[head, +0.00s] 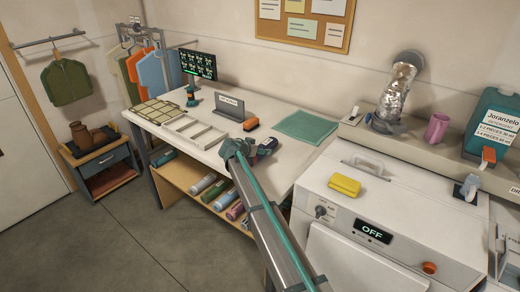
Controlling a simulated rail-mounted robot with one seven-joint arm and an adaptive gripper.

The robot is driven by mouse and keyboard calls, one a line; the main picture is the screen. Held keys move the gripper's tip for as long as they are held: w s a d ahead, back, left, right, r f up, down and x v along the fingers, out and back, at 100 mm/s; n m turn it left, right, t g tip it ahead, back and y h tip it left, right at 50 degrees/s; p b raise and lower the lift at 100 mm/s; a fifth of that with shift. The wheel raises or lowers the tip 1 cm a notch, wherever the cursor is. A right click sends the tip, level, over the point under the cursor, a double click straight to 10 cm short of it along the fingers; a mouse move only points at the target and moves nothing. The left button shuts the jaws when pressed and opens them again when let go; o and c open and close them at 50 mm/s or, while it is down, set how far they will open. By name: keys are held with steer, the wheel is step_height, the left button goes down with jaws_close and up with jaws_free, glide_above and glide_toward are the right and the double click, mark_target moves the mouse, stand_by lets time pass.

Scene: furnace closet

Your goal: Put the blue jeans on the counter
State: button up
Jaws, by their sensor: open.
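No garment is clearly recognisable as blue jeans. A small dark blue item (267,146) lies on the white counter (282,170) just right of my gripper; I cannot tell what it is. A light blue garment (156,70) hangs on the rack at the back left. My gripper (238,147) is over the counter's front part, at the end of my arm. It is open, and I see nothing held in it. Its fingers are small and partly hidden by my arm.
A teal cloth (309,125) lies flat on the counter. An orange-black item (251,124), a grey sign (229,106) and a divided tray (196,131) stand left of it. A white machine (375,205) with a yellow sponge (344,186) is at right.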

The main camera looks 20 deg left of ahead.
steer(key=b+v, duration=0.4)
steer(key=v, duration=0.6)
steer(key=shift+s, duration=0.25)
steer(key=shift+b+v, duration=0.3)
steer(key=shift+v, duration=0.5)
